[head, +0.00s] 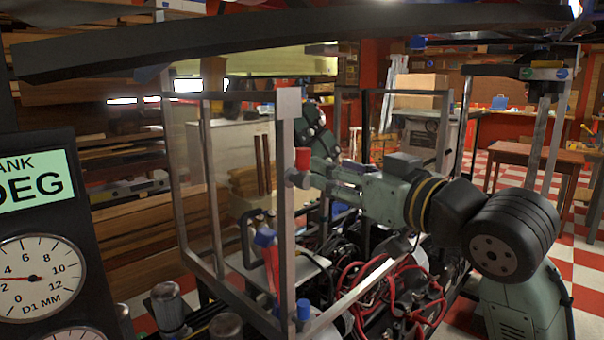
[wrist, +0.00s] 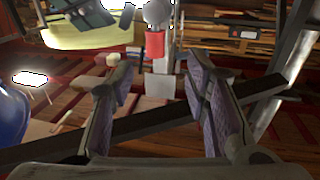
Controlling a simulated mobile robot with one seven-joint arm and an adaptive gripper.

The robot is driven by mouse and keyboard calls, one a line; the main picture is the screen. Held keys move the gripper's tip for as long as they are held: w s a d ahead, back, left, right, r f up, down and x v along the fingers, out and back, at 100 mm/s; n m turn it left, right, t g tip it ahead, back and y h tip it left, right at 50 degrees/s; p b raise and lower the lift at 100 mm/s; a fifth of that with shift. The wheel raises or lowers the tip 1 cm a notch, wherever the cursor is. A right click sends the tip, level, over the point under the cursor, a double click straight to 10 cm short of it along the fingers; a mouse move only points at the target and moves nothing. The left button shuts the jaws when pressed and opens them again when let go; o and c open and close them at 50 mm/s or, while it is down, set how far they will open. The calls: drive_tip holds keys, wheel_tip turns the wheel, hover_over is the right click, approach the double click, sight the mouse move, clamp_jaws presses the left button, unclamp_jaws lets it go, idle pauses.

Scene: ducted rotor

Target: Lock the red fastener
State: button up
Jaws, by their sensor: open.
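The red fastener (head: 302,160) is a small red cap with a grey round end, on the upper part of the near upright grey post (head: 285,215). In the wrist view the red fastener (wrist: 155,43) shows ahead, between and beyond my fingertips, with a pale grey piece below it. My gripper (head: 322,175) is beside the post, on its right, with its fingers pointing left. In the wrist view my gripper (wrist: 158,78) has its two fingers wide apart and nothing between them. I cannot tell the exact gap from the fingertips to the fastener.
The post belongs to an open metal frame around an engine with red hoses (head: 395,290). A blue cap (head: 304,309) and another blue cap (head: 265,237) are lower down. A dark beam (head: 270,45) crosses overhead. A gauge panel (head: 45,255) stands at left.

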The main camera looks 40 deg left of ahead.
sight(308, 160)
drive_tip(key=p+x, duration=0.1)
drive_tip(key=x, duration=0.8)
drive_tip(key=shift+w+p, duration=0.2)
drive_tip(key=shift+p, duration=0.15)
drive_tip(key=shift+w+a+f, duration=0.1)
drive_tip(key=shift+w+a, duration=0.15)
drive_tip(key=shift+a, duration=0.45)
drive_tip(key=shift+c, duration=0.3)
clamp_jaws()
